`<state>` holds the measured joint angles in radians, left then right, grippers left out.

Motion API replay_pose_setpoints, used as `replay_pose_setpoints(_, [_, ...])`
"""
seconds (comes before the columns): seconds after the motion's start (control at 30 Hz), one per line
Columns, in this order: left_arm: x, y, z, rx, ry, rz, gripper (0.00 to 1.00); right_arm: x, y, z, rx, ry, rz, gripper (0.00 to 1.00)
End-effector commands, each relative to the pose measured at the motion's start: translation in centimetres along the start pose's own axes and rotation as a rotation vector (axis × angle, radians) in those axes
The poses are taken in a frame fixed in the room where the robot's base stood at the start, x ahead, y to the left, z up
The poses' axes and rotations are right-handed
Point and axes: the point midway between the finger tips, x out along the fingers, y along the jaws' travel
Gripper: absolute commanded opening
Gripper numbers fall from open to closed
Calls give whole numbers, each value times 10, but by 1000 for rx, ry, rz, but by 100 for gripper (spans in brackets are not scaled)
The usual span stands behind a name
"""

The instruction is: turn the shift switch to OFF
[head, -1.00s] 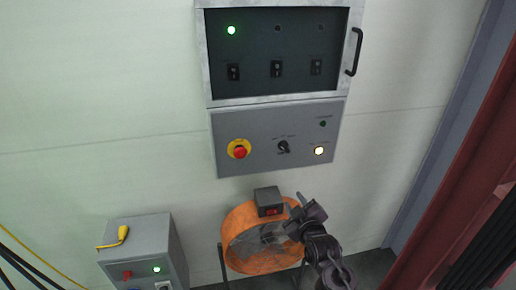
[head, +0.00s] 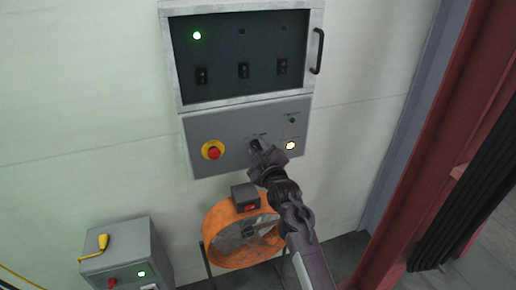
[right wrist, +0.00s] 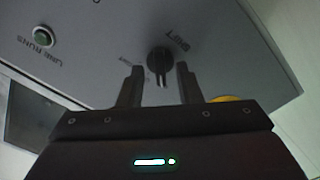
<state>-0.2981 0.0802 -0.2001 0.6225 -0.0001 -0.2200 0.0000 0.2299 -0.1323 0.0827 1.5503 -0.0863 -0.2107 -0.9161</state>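The shift switch is a black rotary knob on the grey control panel (head: 222,133). In the right wrist view the knob (right wrist: 159,60) shows with "SHIFT" lettering beside it. My right gripper (head: 259,147) is at the panel and covers most of the knob in the head view. In the right wrist view its two fingers (right wrist: 159,72) are apart, one on either side of the knob's handle. Gaps show between the fingers and the handle, so it grips nothing. I cannot tell how deep the fingertips reach. My left gripper is not in view.
A red emergency button (head: 212,150) is left of the knob and a lit white button (head: 290,145) right. A dark switch cabinet (head: 242,60) with a handle is above. An orange fan (head: 222,250) is below, a grey box (head: 125,262) at lower left, a red beam (head: 440,130) at right.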

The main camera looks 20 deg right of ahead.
Motion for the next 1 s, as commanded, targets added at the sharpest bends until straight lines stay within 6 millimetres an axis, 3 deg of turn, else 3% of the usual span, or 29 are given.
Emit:
replay_pose_setpoints(0.23, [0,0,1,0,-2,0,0,0,-1,0,1,-1,-1,30])
replay_pose_setpoints(0.47, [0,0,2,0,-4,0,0,0,-1,0,1,-1,-1,0])
replay_pose_setpoints(1.0, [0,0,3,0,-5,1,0,0,0,0,107,-1,-2,0])
